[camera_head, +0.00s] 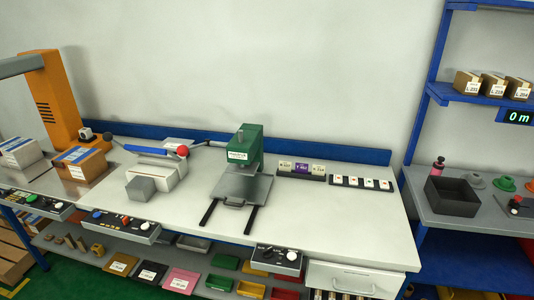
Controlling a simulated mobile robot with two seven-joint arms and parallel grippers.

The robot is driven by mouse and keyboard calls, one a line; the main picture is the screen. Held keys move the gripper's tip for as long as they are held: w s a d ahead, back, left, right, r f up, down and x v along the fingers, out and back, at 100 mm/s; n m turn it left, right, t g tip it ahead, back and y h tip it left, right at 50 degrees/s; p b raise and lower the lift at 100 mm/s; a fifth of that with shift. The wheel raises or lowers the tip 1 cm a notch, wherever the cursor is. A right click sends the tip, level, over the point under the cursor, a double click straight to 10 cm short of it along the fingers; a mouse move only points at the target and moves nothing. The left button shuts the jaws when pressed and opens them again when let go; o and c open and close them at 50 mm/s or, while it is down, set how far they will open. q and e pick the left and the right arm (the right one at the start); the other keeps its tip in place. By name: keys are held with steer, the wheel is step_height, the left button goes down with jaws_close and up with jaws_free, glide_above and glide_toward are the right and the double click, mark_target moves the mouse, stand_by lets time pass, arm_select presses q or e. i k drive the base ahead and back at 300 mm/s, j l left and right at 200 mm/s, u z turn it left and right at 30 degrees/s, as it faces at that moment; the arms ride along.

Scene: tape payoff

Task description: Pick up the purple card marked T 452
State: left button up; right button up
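The print on the purple card is too small to read surely. Neither of my grippers shows in the head view.
The green press (244,146) with its grey plate (241,189) and black rails stands left of the rack. A dark strip (361,183) with several small white pieces lies right of it. The white tabletop (340,225) in front is clear.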

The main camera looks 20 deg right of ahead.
mark_target(302, 169)
steer(key=z, duration=1)
steer(key=i+l+z, duration=0.4)
steer(key=i+z, duration=0.4)
steer(key=i+l, duration=0.05)
steer(key=i, duration=0.05)
